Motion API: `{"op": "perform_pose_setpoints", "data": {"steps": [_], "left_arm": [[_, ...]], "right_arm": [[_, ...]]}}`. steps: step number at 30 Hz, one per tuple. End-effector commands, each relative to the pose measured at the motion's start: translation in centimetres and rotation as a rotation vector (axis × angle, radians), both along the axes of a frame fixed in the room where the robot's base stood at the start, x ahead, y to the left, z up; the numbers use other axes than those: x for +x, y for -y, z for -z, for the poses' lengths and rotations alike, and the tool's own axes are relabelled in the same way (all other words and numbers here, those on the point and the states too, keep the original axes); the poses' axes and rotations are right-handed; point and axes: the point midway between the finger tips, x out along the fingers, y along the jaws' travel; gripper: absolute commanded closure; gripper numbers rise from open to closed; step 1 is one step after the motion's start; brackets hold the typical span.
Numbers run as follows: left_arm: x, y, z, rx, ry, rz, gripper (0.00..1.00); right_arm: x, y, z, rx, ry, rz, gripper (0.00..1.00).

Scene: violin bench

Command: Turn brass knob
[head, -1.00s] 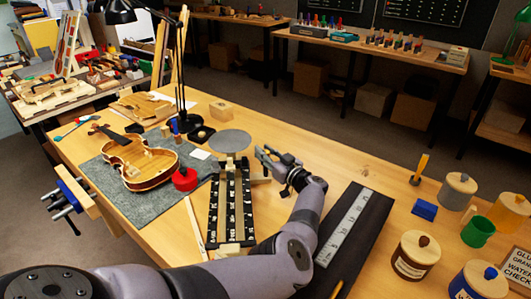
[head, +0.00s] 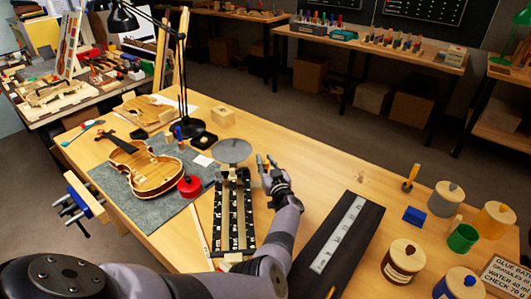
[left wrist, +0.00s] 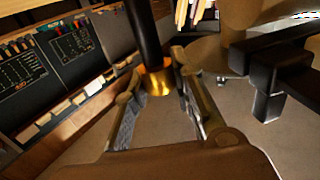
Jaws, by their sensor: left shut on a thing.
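The brass knob (left wrist: 158,82) is a shiny gold collar at the lower end of a black post, in the left wrist view. It sits between the fingertips of my left gripper (left wrist: 158,88), which is shut on it. In the head view my left gripper (head: 265,162) is at the right of a round grey pan (head: 233,150), just past the far end of a black board with white markings (head: 220,215). My right gripper is out of view.
A violin (head: 150,172) lies on a grey mat (head: 188,206) at the left, beside a red round thing (head: 189,187). A black desk lamp (head: 181,85) stands behind. A long dark board (head: 365,225) and several jars are at the right.

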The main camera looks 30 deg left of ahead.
Motion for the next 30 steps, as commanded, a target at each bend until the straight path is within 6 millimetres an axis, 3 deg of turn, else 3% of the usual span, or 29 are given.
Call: {"op": "perform_pose_setpoints", "data": {"steps": [1, 4, 17, 18, 27, 30], "left_arm": [[-0.1, -0.2, -0.8, 0.006, -0.001, 0.036, 1.00], [-0.1, -0.2, -0.6, 0.007, -0.001, 0.111, 1.00], [0.1, 0.0, -0.2, 0.000, 0.002, 0.172, 1.00], [0.1, 0.0, -0.2, 0.000, 0.002, 0.171, 0.76], [0.0, 0.0, -0.1, -0.001, 0.001, 0.170, 0.56], [0.0, 0.0, 0.0, -0.001, 0.000, 0.170, 0.56]], "right_arm": [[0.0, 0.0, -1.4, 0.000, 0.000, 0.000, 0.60], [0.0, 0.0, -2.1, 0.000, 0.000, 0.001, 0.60], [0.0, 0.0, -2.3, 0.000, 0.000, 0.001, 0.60], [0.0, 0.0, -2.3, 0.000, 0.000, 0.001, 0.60], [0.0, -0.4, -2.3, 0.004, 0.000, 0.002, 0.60], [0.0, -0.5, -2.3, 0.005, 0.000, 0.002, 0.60]]}}
